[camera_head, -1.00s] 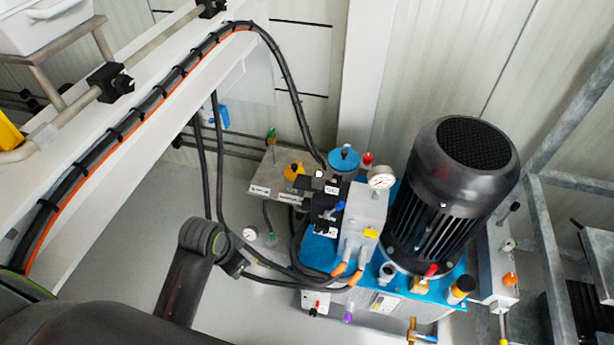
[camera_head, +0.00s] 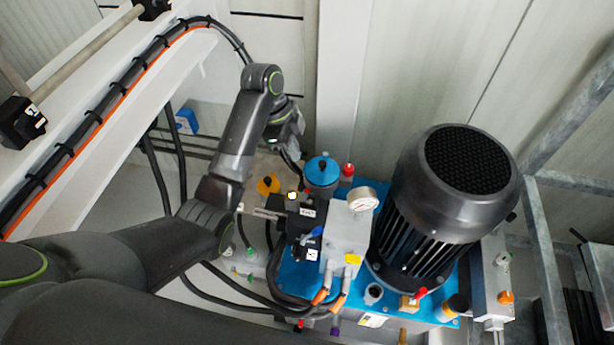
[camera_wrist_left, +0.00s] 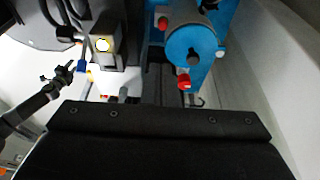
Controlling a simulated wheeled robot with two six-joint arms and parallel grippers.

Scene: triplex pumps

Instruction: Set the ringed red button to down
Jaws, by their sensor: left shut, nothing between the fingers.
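A red knob (camera_head: 347,170) stands on the blue-topped pump unit, just right of the blue round cap (camera_head: 322,171). In the left wrist view two red knobs show beside the blue cap (camera_wrist_left: 190,46): an upper one (camera_wrist_left: 163,22) and a lower one (camera_wrist_left: 184,82). I cannot make out a ring on any of them, nor whether one is up or down. My left gripper (camera_head: 287,135) is shut and empty, behind and left of the blue cap, apart from the red knob. Its dark body fills the bottom of the wrist view.
The big black motor (camera_head: 452,200) stands right of the blue cap. A pressure gauge (camera_head: 362,199) and black valves with a lit lamp (camera_head: 292,196) are close by. Black hoses and a white beam (camera_head: 110,130) lie to the left. A wall is behind.

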